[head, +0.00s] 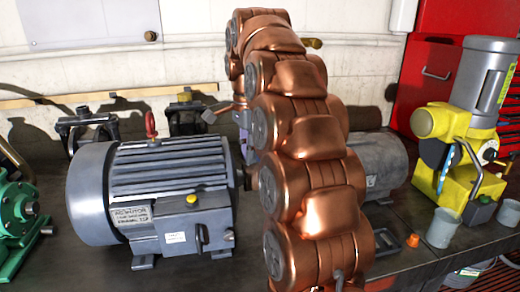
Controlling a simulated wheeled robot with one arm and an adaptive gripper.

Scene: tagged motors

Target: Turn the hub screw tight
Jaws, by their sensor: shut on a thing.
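A grey electric motor (165,200) with a ribbed housing stands on the bench at left of centre. A short dark hub end (246,178) shows at its right side, partly covered by my copper arm. The hub screw is hidden behind the arm. My arm rises from the bottom, bends over at the top and goes down behind itself. My gripper's fingers are hidden behind it; only a small grey and purple piece shows left of the arm, above the hub end, and I cannot tell what it belongs to.
A second grey motor (378,165) lies right of my arm. A yellow and grey machine (465,130) stands at the right, with grey cups (443,228) near it. A green pump (18,212) is at the far left. Dark pullers (86,128) stand behind. The front left bench is clear.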

